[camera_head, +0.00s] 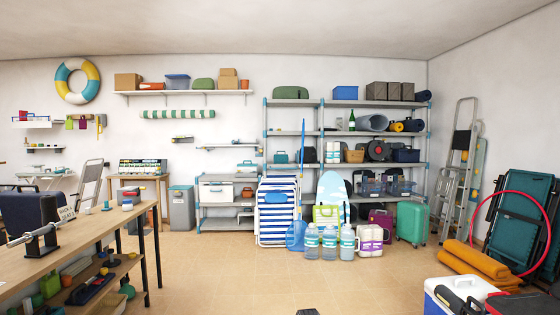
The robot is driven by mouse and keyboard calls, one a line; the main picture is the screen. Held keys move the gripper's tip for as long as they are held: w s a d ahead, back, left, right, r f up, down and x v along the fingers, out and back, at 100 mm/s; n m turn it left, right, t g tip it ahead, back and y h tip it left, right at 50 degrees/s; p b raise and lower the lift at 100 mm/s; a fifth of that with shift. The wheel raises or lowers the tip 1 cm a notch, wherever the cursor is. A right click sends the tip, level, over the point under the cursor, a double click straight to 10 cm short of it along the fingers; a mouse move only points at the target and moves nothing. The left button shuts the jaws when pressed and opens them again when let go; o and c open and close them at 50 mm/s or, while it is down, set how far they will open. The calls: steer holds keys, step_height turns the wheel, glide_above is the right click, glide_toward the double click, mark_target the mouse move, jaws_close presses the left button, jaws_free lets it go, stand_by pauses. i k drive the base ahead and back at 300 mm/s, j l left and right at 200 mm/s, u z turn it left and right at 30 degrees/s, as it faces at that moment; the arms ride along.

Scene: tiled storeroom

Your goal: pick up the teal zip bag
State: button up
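I cannot single out the teal zip bag with certainty at this distance. A small teal piece (107,206) also lies on the wooden workbench (85,232) at left. No fingers of my gripper can be made out; only a small dark shape, perhaps part of me, shows at the bottom edge.
Water jugs (329,242) and a striped lounger (274,212) stand before the shelving. A green suitcase (412,222) is right of them. A cooler (455,295), rolled orange mats (477,262) and a folded chair (517,225) crowd the right. The tiled floor (255,275) in the middle is clear.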

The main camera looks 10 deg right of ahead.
mark_target(278, 159)
steer(key=i+u, duration=0.15)
steer(key=i, duration=5.7)
